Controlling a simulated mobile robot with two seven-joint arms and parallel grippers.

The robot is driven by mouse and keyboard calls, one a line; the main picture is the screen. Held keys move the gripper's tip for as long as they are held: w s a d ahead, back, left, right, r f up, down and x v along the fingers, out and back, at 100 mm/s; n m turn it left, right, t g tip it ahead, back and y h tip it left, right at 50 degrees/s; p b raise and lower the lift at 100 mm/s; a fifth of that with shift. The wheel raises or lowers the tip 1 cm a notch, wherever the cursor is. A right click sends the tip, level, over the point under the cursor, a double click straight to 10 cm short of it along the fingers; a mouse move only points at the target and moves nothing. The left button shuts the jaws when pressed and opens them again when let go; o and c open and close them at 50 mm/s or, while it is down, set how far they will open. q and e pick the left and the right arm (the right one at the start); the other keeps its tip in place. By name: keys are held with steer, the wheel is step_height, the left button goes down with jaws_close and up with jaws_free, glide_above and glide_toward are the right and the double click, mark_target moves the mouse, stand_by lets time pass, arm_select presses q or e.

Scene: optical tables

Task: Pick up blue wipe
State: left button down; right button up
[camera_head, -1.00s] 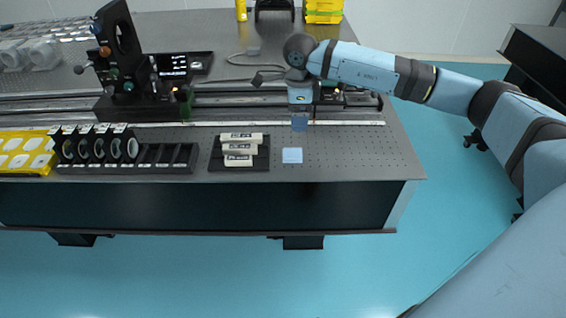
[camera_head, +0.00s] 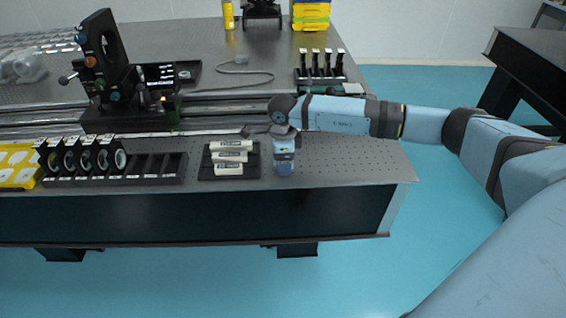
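The blue wipe is a small light-blue square that lay flat near the table's front edge, right of the black tray with white tubes. Now my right gripper (camera_head: 285,170) is right over that spot, pointing down, and covers it, so I cannot make the wipe out apart from the blue fingertips. The fingers look low, at or near the tabletop. I cannot tell whether they are open or shut, or whether they touch the wipe. My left gripper is not in view.
The black tray with white tubes (camera_head: 229,176) stands close left of the gripper. Left of it is a black rack with round optics (camera_head: 130,181). Rails (camera_head: 220,110) run behind. A small black rack (camera_head: 320,70) stands farther back. The perforated tabletop (camera_head: 350,165) to the right is clear.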

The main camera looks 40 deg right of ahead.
steer(key=c, duration=1)
step_height(320, 180, up, 20)
steer(key=p, duration=0.1)
steer(key=shift+o, duration=0.7)
steer(key=shift+c, duration=0.5)
